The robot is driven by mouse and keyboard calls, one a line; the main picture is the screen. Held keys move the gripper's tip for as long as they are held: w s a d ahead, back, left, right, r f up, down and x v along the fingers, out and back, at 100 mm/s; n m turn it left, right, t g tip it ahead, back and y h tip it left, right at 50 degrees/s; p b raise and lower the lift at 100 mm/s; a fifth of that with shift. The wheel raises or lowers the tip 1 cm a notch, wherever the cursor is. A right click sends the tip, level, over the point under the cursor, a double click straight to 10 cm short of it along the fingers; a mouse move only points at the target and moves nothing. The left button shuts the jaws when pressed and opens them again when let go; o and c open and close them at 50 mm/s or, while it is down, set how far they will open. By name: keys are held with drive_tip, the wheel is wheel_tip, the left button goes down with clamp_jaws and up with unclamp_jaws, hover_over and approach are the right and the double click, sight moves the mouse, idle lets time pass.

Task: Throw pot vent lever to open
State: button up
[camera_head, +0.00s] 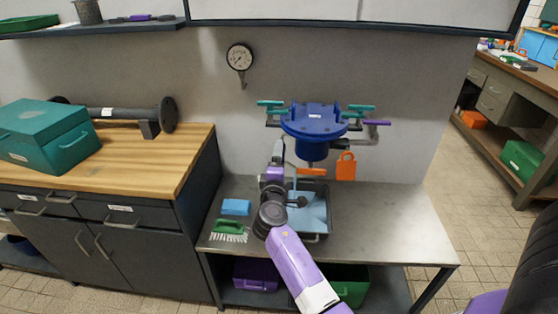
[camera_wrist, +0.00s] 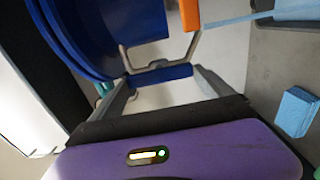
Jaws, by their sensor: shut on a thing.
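The blue pot (camera_head: 312,122) is mounted on the wall above the steel bench, with teal-handled clamps around its rim. In the wrist view its blue body (camera_wrist: 100,30) fills the upper left. My gripper (camera_head: 278,150) is raised at the pot's lower left side. In the wrist view my gripper (camera_wrist: 160,82) is shut on a blue bar-like handle (camera_wrist: 158,78), which I take for the pot vent lever. A bent grey metal piece crosses just beyond it. An orange handle (camera_head: 311,172) shows below the pot. My arm hides the held handle in the head view.
An orange tag (camera_head: 346,166) hangs beside the pot. A dark tray (camera_head: 318,236) with blue cloth, a blue sponge (camera_head: 236,207) and a green brush (camera_head: 230,230) are on the bench (camera_head: 390,225). The bench's right part is clear. A pressure gauge (camera_head: 240,57) is on the wall.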

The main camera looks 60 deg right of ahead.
drive_tip(key=shift+f+n, duration=0.1)
drive_tip(key=shift+n, duration=0.2)
drive_tip(key=o, duration=1.1)
drive_tip(key=shift+a, duration=0.1)
drive_tip(key=v, duration=0.7)
drive_tip(key=shift+s+a+b, duration=0.15)
drive_tip(key=shift+a+b, duration=0.15)
